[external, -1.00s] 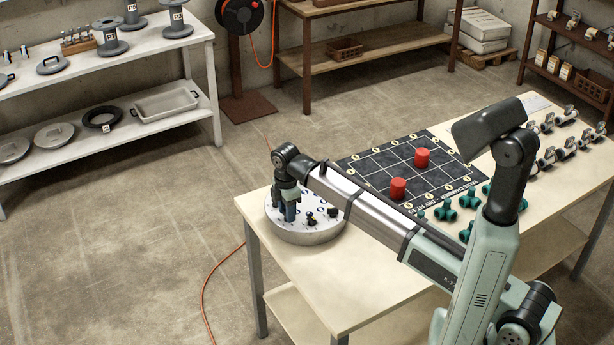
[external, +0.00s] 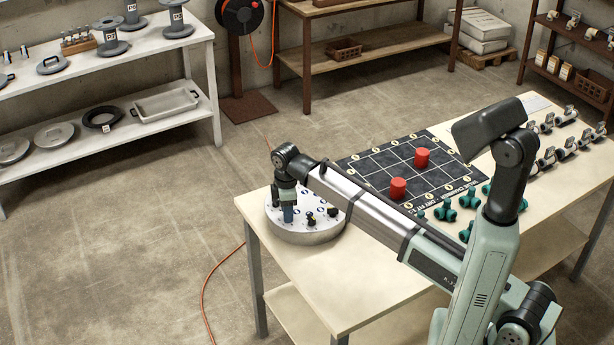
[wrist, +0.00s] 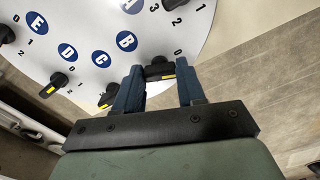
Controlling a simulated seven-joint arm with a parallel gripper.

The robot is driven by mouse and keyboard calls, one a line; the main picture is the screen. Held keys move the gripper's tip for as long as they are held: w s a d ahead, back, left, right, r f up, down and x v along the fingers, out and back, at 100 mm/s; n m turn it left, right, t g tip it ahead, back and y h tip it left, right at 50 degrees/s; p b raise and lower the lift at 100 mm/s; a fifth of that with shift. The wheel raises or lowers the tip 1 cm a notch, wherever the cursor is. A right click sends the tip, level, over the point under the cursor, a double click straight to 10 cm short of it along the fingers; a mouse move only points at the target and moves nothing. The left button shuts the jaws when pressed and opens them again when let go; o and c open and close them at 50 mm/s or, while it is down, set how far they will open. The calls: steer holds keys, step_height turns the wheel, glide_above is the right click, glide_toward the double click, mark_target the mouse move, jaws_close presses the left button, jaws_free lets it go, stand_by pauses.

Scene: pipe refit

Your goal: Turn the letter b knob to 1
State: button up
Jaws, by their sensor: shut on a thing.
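A round white dial plate (external: 305,232) sits at the near-left end of the table, with black knobs beside blue letter labels. In the wrist view the blue B label (wrist: 126,41) shows just up and left of a black knob with a yellow mark (wrist: 159,72), which I take as the b knob. My gripper (wrist: 162,82) has its two blue fingers on either side of this knob, shut on it. Small digits, including a 2 and a 0, are printed near it; its exact pointing is hard to read. In the external view my gripper (external: 289,218) hides the knob.
The knobs by D (wrist: 60,83) and C (wrist: 107,96) stand close on the left. A black grid mat (external: 410,170) with two red cylinders (external: 398,188) and several green pipe fittings (external: 468,198) lie farther along the table. Bare tabletop lies right of the plate.

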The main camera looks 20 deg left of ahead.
steer(key=m, duration=0.3)
steer(key=shift+m, duration=2.2)
steer(key=o, duration=1.1)
steer(key=shift+c, duration=0.2)
steer(key=shift+r, duration=0.1)
step_height(320, 180, up, 14)
steer(key=shift+w+f, duration=0.1)
steer(key=shift+f, duration=0.1)
